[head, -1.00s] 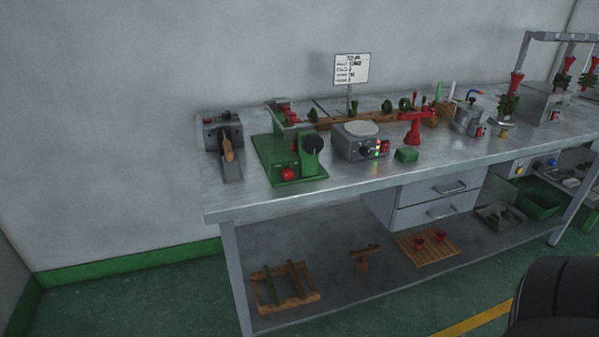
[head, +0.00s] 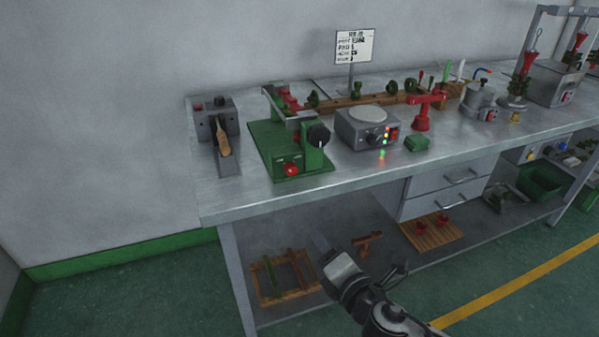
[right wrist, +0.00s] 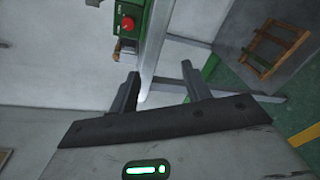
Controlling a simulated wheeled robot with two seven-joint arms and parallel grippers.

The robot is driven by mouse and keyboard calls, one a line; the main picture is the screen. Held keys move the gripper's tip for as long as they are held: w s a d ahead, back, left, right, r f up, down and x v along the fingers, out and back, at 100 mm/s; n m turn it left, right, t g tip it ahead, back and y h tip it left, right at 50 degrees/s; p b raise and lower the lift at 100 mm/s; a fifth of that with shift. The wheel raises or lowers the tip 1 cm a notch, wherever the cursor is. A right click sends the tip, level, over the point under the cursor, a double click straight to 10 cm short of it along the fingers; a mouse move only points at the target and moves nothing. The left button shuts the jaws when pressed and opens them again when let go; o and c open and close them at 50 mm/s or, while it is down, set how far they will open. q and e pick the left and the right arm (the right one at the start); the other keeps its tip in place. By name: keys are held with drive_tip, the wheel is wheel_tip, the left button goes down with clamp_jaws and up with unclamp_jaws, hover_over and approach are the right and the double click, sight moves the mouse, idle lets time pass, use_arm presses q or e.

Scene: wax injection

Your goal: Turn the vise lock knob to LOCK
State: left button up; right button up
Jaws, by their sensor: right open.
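The green vise (head: 270,150) stands near the front left of the metal bench. A round black knob (head: 318,135) with a pale mark is on its right side, and a red knob (head: 291,170) is low on its front. I cannot read any LOCK marking. My right gripper (head: 328,252) is in front of the bench, below the top's front edge and apart from the vise. In the right wrist view its fingers (right wrist: 160,90) are spread and empty. The red knob (right wrist: 128,24) shows beyond them there; the black knob is not clear. My left gripper is not in view.
A grey device with a wooden handle (head: 223,142) stands left of the vise, and a grey hot plate unit (head: 366,130) close on its right. The bench's front edge (head: 300,197) lies between my gripper and the vise. A wooden rack (head: 284,278) is on the lower shelf.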

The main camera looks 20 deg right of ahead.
sight(293, 171)
drive_tip(key=w+r+n, duration=0.1)
drive_tip(key=w+n, duration=0.1)
drive_tip(key=w, duration=0.4)
drive_tip(key=w+r+n+t, duration=0.1)
drive_tip(key=w+r, duration=0.1)
drive_tip(key=w, duration=0.4)
drive_tip(key=w+r+n+t, duration=0.1)
drive_tip(key=w+n, duration=0.1)
drive_tip(key=w, duration=0.4)
drive_tip(key=shift+w+a+r+n, duration=0.2)
drive_tip(key=shift+w+a+n, duration=0.05)
drive_tip(key=shift+n, duration=0.05)
drive_tip(key=c, duration=1)
